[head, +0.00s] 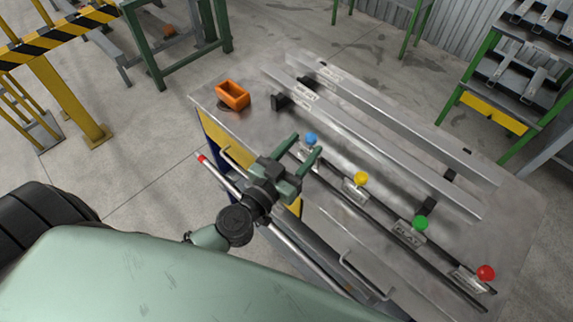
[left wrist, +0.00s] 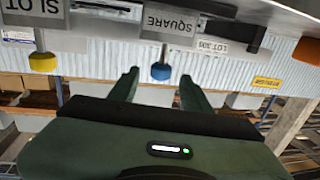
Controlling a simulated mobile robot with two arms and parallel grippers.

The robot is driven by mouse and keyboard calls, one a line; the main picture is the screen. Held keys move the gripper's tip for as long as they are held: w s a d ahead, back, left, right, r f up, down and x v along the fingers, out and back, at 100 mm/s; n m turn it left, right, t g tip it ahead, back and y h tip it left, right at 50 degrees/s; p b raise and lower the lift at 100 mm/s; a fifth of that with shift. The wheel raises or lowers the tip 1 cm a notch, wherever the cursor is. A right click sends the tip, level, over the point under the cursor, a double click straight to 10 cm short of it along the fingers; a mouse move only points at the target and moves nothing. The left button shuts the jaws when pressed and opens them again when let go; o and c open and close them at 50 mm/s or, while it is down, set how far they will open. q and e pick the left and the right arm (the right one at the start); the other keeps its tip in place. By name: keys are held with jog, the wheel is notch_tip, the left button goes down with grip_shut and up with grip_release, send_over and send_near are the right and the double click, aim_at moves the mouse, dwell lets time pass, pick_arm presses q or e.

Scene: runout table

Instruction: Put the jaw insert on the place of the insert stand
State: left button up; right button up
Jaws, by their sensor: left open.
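My left gripper (head: 307,148) is open and empty at the near left part of the steel table (head: 225,112). A blue knob (head: 311,138) shows between its two fingertips, and no finger clearly touches it. The left wrist view also shows the blue knob (left wrist: 161,72) between the fingers (left wrist: 160,84), by a plate marked SQUARE (left wrist: 170,24). A yellow knob (head: 361,178), a green knob (head: 420,222) and a red knob (head: 486,272) stand along the same row, each by a label plate. I cannot tell which part is the jaw insert or the insert stand. My right gripper is not in view.
An orange bin (head: 233,95) stands at the table's far left corner. Long metal rails (head: 400,155) with black blocks (head: 280,102) run across the table behind the knobs. A handle bar (head: 362,272) sticks out at the front. A green rack (head: 500,90) stands at right.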

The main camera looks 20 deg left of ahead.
pick_arm(q)
jog(key=s+a+b, duration=0.1)
jog(key=s+b, duration=0.1)
jog(key=s, duration=0.5)
jog(key=shift+s+a, duration=0.25)
jog(key=shift+s, duration=0.1)
jog(key=shift+a, duration=0.1)
